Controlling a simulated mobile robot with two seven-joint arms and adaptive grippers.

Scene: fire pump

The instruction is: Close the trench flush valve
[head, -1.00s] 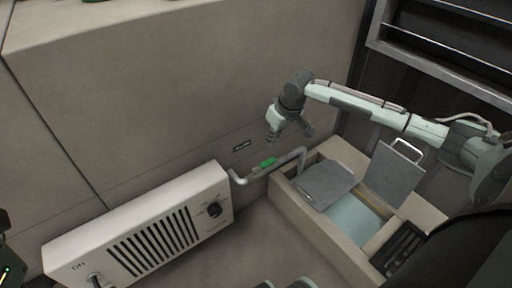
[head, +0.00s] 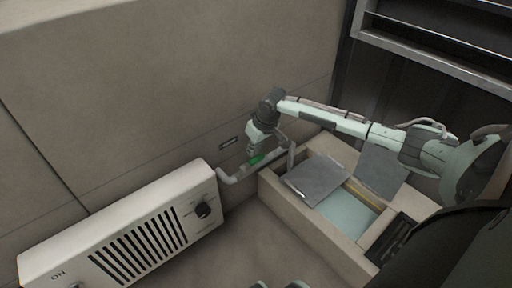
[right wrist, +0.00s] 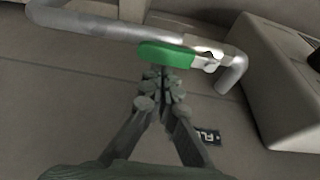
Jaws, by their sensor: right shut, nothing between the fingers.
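The trench flush valve has a green lever handle (head: 255,161) on a thin grey pipe (head: 229,178) low along the wall. In the right wrist view the green handle (right wrist: 166,54) lies roughly in line with the pipe (right wrist: 95,25), with its silver valve body (right wrist: 207,55) at the right end. My right gripper (head: 258,148) is at the handle, between it and the wall label. In the right wrist view its fingers (right wrist: 162,90) are shut and empty, with the tips close beside the handle. I cannot tell whether they touch it.
A white slotted heater box (head: 130,235) with a black knob (head: 203,210) stands left of the valve. A trench box (head: 290,218) with water and a grey lid plate (head: 316,180) is to the right. A small dark label (head: 228,142) is on the wall.

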